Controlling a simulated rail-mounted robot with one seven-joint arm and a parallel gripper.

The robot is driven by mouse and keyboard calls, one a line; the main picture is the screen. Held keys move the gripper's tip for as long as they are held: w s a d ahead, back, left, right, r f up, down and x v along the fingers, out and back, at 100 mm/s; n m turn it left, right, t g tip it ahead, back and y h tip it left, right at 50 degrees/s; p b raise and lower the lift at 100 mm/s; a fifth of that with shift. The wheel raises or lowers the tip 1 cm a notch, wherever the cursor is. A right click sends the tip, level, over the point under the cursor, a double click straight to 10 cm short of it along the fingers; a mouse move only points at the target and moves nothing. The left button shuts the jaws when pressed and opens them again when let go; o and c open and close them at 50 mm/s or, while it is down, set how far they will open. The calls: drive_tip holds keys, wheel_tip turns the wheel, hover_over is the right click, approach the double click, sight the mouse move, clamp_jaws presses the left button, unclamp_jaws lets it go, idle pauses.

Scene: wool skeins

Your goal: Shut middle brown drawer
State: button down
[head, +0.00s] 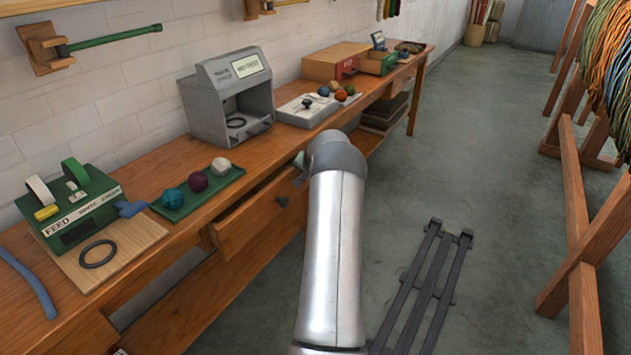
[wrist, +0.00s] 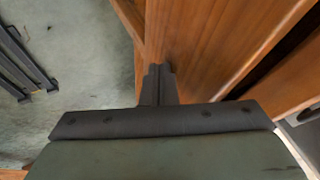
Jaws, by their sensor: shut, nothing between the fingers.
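A brown wooden drawer (head: 250,222) under the bench stands partly pulled out in the head view. It has a small dark knob (head: 282,201), and a dark gap shows behind its top edge. In the wrist view a brown wooden panel (wrist: 215,45), seemingly this drawer's front, fills the upper middle, with a dark gap to its right. My gripper (wrist: 160,72) is shut and empty, its fingertips at or very near this wood. I cannot tell whether they touch. In the head view my silver arm hides most of the gripper and the drawer's right end.
The wooden bench (head: 150,247) carries a grey box-shaped device (head: 205,108), a green tray (head: 200,196) with several wool balls and a green tape-holder box (head: 75,212). Wooden racks (head: 575,210) with hanging skeins stand at the right. The grey floor (head: 455,170) between is mostly open.

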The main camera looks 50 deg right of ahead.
drive_tip(key=shift+w, duration=0.7)
drive_tip(key=shift+s, duration=0.1)
